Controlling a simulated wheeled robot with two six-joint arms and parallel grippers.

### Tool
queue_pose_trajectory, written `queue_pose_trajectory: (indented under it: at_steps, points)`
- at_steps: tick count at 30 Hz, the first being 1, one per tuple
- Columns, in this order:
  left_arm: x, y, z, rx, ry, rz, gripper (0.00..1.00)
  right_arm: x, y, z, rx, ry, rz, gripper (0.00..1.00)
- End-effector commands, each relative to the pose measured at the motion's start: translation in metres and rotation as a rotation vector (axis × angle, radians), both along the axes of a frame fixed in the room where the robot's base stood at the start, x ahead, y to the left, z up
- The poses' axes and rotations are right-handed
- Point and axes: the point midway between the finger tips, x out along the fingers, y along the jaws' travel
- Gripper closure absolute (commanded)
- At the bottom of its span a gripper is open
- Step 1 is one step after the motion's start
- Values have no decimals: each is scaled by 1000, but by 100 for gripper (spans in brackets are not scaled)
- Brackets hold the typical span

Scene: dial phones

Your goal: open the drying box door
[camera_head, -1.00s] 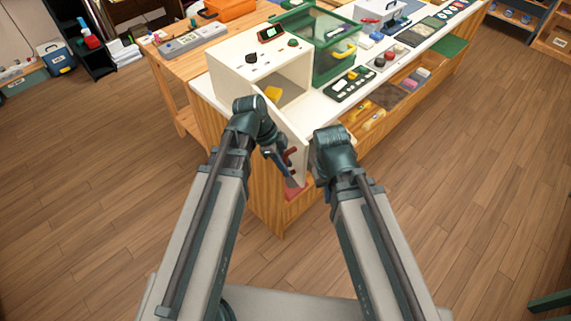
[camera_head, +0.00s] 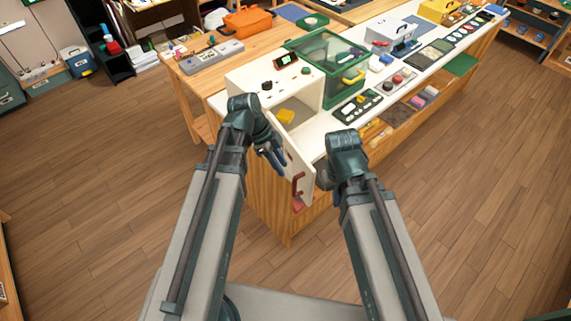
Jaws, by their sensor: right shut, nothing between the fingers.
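The drying box (camera_head: 245,84) is a white box with a dark knob on top, at the near left end of the counter. Its white door (camera_head: 299,158) stands open, swung out toward me, with a red-brown handle (camera_head: 298,184) low near its free edge. A yellow item (camera_head: 286,116) lies inside the box. My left gripper (camera_head: 276,160) is beside the door, above and left of the handle; whether it touches the door and how its fingers stand is unclear. My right gripper (camera_head: 322,179) is at the right of the door's free edge, shut, empty and partly hidden by its wrist.
A green-framed clear case (camera_head: 328,58) stands right behind the box. A dark panel with buttons (camera_head: 357,106) lies on the white counter. A wooden table (camera_head: 195,84) with an orange case (camera_head: 248,20) is behind left. The wooden floor is clear on both sides.

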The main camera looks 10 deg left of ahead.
Motion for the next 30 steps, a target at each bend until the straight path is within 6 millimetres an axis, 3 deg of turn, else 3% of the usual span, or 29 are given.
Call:
queue_pose_trajectory:
  at_steps: [1,9,26,30]
  points:
    - [0,2,9,0,0,1,68,0,0,9,0,0,0,100]
    - [0,7,18,0,0,1,68,0,0,18,0,0,-1,100]
    - [0,7,17,1,2,2,68,0,0,17,0,0,-1,100]
    - [-7,-1,9,35,44,71,68,0,0,12,0,0,-1,100]
